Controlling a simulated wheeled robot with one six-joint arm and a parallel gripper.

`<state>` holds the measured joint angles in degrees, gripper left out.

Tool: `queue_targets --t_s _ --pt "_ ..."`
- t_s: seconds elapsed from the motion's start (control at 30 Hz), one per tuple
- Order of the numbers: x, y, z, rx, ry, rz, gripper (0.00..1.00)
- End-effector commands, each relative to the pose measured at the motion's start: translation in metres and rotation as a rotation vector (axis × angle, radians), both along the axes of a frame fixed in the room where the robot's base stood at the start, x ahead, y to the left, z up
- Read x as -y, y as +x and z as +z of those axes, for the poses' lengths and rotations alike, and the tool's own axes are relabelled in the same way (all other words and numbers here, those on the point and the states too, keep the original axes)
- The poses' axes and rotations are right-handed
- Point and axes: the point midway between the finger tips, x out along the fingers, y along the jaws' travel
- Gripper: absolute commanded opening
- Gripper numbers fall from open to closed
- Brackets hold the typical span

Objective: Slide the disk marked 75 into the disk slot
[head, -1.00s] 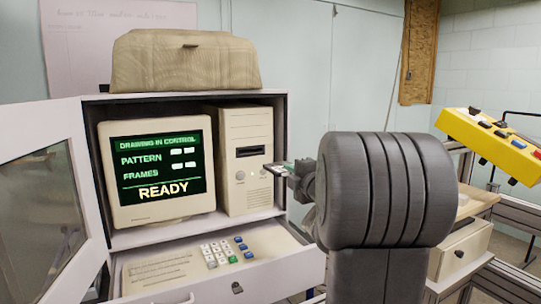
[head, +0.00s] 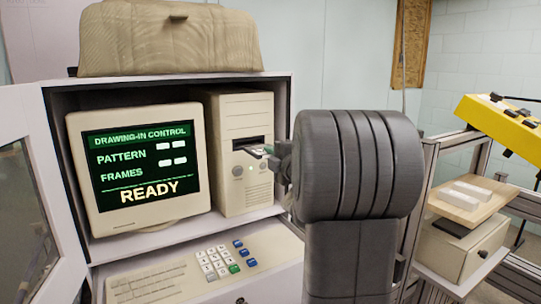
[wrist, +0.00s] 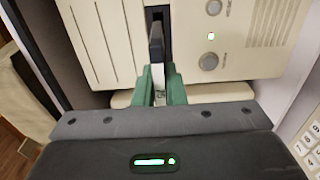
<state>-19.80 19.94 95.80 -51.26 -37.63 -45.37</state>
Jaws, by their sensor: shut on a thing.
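The beige computer tower (head: 232,185) has a dark disk slot (head: 252,142) in its front. My gripper (head: 275,160) is at the slot's front, shut on a thin disk (head: 257,151). In the wrist view the green fingertips of my gripper (wrist: 160,84) pinch the disk (wrist: 156,42) by its near end, where a pale label shows; its number is too small to read. The disk's far end lines up with the dark slot (wrist: 161,14) and overlaps its opening. I cannot tell whether its tip is inside.
The monitor (head: 140,165) reading READY stands left of the tower inside the cabinet (head: 190,80). A drawer with a keypad (head: 220,262) is pulled out below. A wooden board with pale blocks (head: 465,200) is at the right. A covered case sits on top.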

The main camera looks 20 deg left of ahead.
Motion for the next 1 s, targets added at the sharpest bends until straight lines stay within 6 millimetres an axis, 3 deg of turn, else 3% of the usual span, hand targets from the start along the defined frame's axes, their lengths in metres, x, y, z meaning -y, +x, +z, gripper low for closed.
queue_targets --t_s 1.0 --pt "-0.039 0.034 0.001 0.0 0.0 0.001 0.0"
